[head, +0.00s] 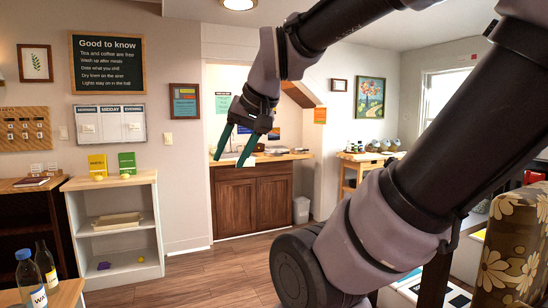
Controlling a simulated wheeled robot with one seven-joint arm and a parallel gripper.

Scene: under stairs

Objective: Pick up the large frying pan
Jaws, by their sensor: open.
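I cannot make out a large frying pan in the head view; the small items on the far counter are too small to tell and partly behind my gripper. My gripper (230,162) is raised in mid-air near the middle of the view, with its green fingers pointing down. The fingers are spread apart, with nothing held between them. It shows in front of the wooden counter (252,190) in the alcove.
A white shelf unit (118,182) with two small boxes on top stands at left. Bottles stand at the lower left. A bin (301,209) is beside the counter. A flowered chair (515,250) is at right. Wooden floor (190,280) is clear in the middle.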

